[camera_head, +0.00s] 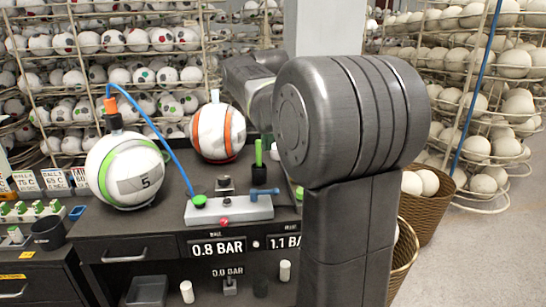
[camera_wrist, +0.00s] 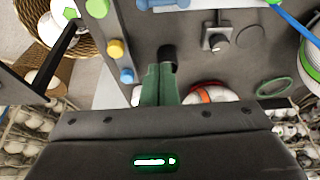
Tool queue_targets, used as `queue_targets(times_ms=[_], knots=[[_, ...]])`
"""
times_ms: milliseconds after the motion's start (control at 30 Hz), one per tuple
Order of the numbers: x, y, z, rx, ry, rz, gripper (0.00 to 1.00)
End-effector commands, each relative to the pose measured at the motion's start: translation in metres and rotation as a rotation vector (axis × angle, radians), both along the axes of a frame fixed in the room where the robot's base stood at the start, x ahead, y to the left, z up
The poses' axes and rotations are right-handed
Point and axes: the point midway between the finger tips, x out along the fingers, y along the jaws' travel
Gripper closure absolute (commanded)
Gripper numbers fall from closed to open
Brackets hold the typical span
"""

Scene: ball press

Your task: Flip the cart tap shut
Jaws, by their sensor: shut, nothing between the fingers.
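No part is clearly marked as the cart tap. A blue lever-like part (camera_head: 265,192) sits on the right end of a grey block (camera_head: 228,210) on the dark bench; I cannot tell whether it is the tap or how it is turned. In the wrist view a blue part (camera_wrist: 160,4) shows at the top edge. My gripper (camera_wrist: 161,68) has green fingers, shut and empty. Their tips are close to a black cylinder (camera_wrist: 167,55); I cannot tell whether they touch. My arm hides part of the bench in the head view.
A ball marked 5 (camera_head: 130,170) and an orange-striped ball (camera_head: 217,132) stand on the bench. A blue hose (camera_head: 165,145) arches to the block. Yellow (camera_wrist: 116,48) and blue (camera_wrist: 127,75) knobs show near the bench edge. Baskets (camera_head: 418,210) stand at right.

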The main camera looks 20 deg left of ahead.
Motion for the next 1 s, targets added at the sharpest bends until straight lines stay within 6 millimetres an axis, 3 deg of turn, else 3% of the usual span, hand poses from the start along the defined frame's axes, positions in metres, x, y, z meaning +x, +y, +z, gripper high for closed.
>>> queue_targets(times_ms=[167,567,800,1000], knots=[[0.004,0.004,-0.016,-0.001,0.003,0.001,1.00],[0.029,0.019,-0.095,-0.002,0.003,0.000,1.00],[0.007,0.005,-0.109,0.001,0.000,0.000,1.00],[0.000,0.001,-0.114,0.002,-0.001,0.001,1.00]])
